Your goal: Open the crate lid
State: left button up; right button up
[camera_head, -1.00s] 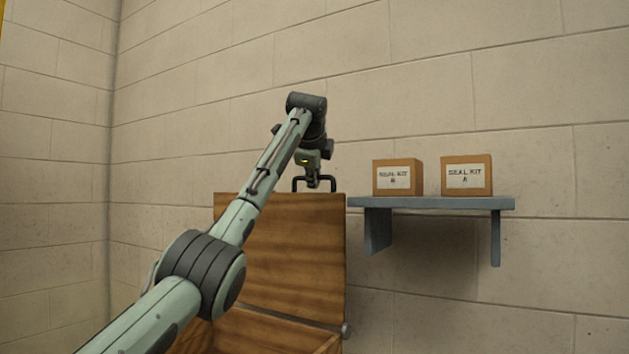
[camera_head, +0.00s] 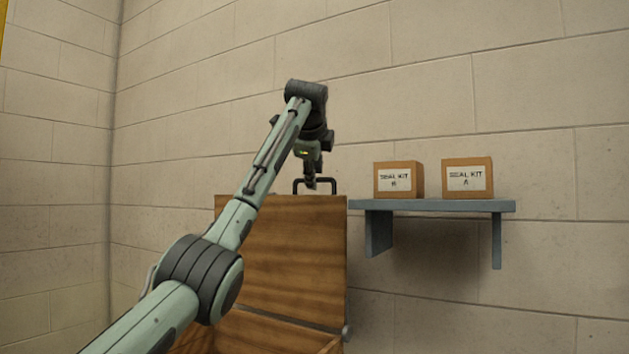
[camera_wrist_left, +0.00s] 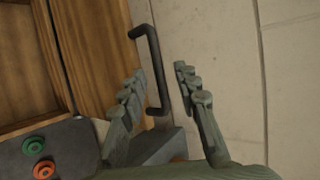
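The wooden crate lid (camera_head: 290,250) stands upright in the head view, with a dark handle (camera_head: 329,182) at its top edge. The open crate (camera_head: 270,328) shows below it, partly hidden by my left arm. My left gripper (camera_head: 311,185) is at the handle, seen small and end-on. In the left wrist view my left gripper (camera_wrist_left: 160,77) has its two fingers spread apart. The handle's bar (camera_wrist_left: 154,62) shows in the gap between them, nearer the left finger; no grip on it shows. The lid (camera_wrist_left: 95,45) and crate interior (camera_wrist_left: 25,65) lie to the left.
A grey shelf (camera_head: 440,205) on the wall, right of the lid, bears two boxes, Seal Kit B (camera_head: 397,180) and Seal Kit A (camera_head: 467,178). A dark panel (camera_wrist_left: 75,142) with green and orange round parts shows in the wrist view. The block wall is close behind.

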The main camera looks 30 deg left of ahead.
pick_arm(q)
jog(key=v, duration=0.9)
jog(key=shift+a, duration=0.1)
